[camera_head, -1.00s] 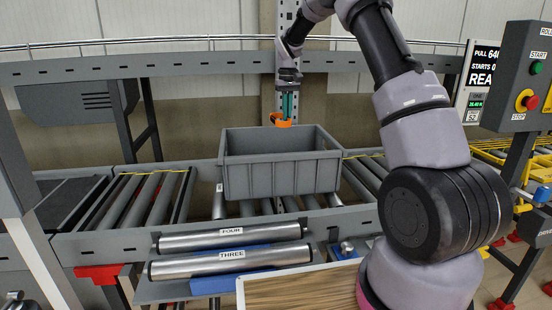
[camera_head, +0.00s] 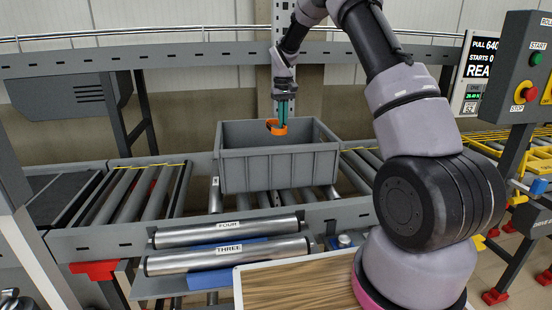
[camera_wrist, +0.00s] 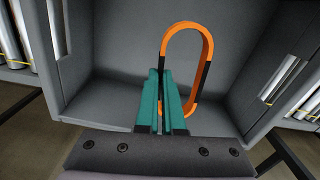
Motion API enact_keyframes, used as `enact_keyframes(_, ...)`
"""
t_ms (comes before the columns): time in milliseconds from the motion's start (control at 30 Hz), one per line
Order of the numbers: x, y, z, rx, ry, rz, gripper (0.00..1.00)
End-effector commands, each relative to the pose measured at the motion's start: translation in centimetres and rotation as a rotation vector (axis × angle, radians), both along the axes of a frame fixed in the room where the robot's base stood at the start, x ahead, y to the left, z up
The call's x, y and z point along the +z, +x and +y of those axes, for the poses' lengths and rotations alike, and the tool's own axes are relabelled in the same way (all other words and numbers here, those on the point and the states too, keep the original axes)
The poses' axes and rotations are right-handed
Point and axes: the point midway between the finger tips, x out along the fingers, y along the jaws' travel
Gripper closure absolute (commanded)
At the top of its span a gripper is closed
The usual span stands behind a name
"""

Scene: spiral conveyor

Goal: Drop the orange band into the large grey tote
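The orange band (camera_head: 277,131), an oblong loop with black stretches, hangs from my gripper (camera_head: 284,122) in the head view. In the wrist view the band (camera_wrist: 186,26) stands out beyond the teal fingertips of my gripper (camera_wrist: 163,74), which are close together on its near part. The large grey tote (camera_head: 262,170) sits on the roller conveyor. The gripper and band are above the tote's opening, near its top, and the tote's grey floor and walls (camera_wrist: 110,92) surround them in the wrist view. The exact height of the band above the floor cannot be told.
Conveyor rollers (camera_head: 140,200) run left and right of the tote. Two labelled rollers, FOUR (camera_head: 229,232) and THREE (camera_head: 228,259), lie in front. A wooden-topped surface (camera_head: 290,288) is nearer me. A control box (camera_head: 527,75) with buttons stands at the right.

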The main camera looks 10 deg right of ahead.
Motion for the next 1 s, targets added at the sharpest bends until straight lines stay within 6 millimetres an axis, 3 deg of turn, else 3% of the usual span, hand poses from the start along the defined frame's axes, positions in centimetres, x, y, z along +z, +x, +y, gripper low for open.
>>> enact_keyframes(67,0.0,0.0,0.0,0.000,0.000,0.000,1.00)
enact_keyframes(100,0.0,0.0,0.0,0.000,0.000,0.000,0.80)
enact_keyframes(167,0.0,0.0,0.0,0.000,0.000,0.000,0.60)
enact_keyframes(567,0.7,0.0,0.0,0.000,0.000,-0.001,0.60)
enact_keyframes(1000,8.7,0.0,0.0,0.001,0.000,-0.002,0.60)
